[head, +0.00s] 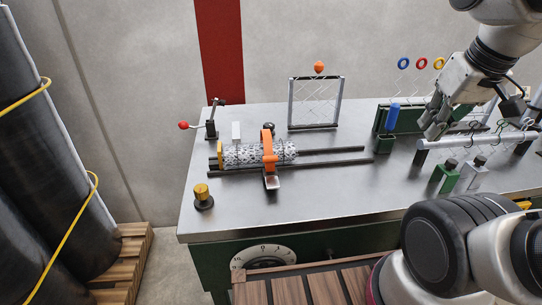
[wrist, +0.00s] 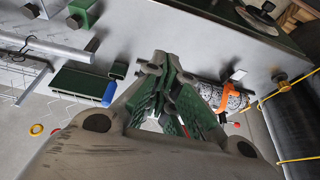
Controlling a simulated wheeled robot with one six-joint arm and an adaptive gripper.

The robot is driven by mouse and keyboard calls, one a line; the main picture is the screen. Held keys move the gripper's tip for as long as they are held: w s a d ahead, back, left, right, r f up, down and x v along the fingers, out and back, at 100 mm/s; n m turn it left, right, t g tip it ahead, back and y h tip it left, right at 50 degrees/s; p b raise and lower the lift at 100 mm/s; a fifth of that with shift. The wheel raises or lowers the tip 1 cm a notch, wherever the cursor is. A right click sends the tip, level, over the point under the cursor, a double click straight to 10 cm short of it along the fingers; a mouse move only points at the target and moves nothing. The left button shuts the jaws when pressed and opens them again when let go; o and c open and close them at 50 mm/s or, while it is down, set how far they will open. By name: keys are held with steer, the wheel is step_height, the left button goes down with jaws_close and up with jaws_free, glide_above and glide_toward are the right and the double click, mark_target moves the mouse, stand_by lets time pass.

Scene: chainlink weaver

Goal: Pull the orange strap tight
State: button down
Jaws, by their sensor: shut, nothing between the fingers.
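The orange strap (head: 269,150) loops over a grey mesh roll (head: 240,155) that lies on two dark rails on the metal table. A small silver buckle or plate (head: 271,182) sits at the strap's near end. The strap also shows in the wrist view (wrist: 229,97), beyond my fingers and to their right. My gripper (head: 432,130) is at the right of the table in the head view, well apart from the strap. In the wrist view my green-padded fingers (wrist: 170,75) are together and hold nothing.
A red-knobbed lever (head: 184,125) and a brass knob (head: 203,195) stand left of the roll. A mesh frame (head: 316,102) stands behind it. A blue cylinder (head: 392,117), a silver bar (head: 475,139) and green and grey blocks (head: 444,178) are near my gripper. The table's front middle is clear.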

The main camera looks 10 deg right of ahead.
steer(key=c, duration=1.9)
jaws_free()
steer(key=shift+c, duration=0.2)
steer(key=o, duration=0.6)
steer(key=w+a+f+n+g, duration=0.1)
steer(key=a, duration=0.2)
steer(key=w+a+f+n, duration=0.1)
steer(key=w+a+n, duration=0.1)
steer(key=a, duration=0.1)
steer(key=w+a+f+n+g, duration=0.1)
steer(key=a+f, duration=0.1)
steer(key=shift+w+a+n+g, duration=0.3)
steer(key=shift+w+a, duration=0.05)
steer(key=shift+a, duration=0.05)
steer(key=shift+c, duration=0.2)
steer(key=n, duration=1.3)
glide_toward(271, 157)
steer(key=f, duration=0.3)
steer(key=w+f, duration=0.1)
steer(key=f, duration=0.4)
steer(key=shift+w+f, duration=0.15)
steer(key=shift+f, duration=0.15)
jaws_close()
